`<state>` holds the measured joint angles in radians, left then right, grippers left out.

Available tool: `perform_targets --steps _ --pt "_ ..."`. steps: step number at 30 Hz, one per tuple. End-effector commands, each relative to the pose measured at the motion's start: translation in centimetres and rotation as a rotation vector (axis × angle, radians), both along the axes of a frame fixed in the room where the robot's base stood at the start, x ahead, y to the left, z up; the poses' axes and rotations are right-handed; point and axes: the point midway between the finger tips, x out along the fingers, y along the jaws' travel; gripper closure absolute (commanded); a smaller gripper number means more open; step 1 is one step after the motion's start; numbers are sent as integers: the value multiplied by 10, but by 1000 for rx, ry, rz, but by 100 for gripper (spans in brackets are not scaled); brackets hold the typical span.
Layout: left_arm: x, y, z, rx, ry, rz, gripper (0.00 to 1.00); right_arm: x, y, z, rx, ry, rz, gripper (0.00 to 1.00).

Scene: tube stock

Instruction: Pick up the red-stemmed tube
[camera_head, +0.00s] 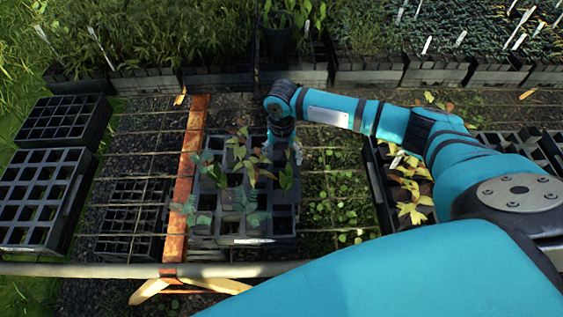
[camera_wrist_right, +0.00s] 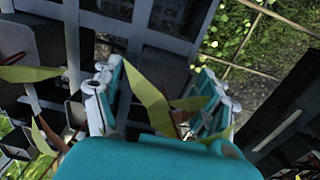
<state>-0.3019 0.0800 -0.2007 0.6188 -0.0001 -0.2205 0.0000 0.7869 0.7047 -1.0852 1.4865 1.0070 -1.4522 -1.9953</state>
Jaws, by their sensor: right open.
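A dark grey celled tray (camera_head: 283,225) stands in the middle of the head view with several leafy seedlings in its cells. A plant with yellow-green leaves and brownish-red parts (camera_head: 250,160) is near its centre; which one is the red-stemmed tube I cannot tell for sure. My right gripper (camera_head: 284,146) is over the tray's far right part, next to these plants. In the right wrist view the gripper (camera_wrist_right: 160,78) is open, with pointed green leaves (camera_wrist_right: 150,98) and a reddish stem (camera_wrist_right: 181,117) showing between its fingers. The tube body is hidden. My left gripper is not in view.
Empty black trays (camera_head: 40,195) lie at the left. A rusty orange bar (camera_head: 185,170) runs along the tray's left side. A crate with yellow leaves (camera_head: 412,190) stands to the right. Dense plant trays (camera_head: 180,75) line the back. A wire grid (camera_head: 340,190) lies beside the tray.

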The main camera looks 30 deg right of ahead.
Motion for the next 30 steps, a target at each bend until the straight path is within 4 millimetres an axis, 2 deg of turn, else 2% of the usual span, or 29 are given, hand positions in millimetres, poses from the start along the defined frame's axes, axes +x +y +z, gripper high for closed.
perform_targets --steps 2,18,26,30 --pt "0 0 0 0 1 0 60 0 0 0 0 0 0 25" --pt "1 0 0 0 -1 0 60 0 0 1 1 0 0 93" --pt "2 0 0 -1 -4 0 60 1 0 2 1 -2 0 93" --pt "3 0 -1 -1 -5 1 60 1 0 9 3 -4 -1 93"
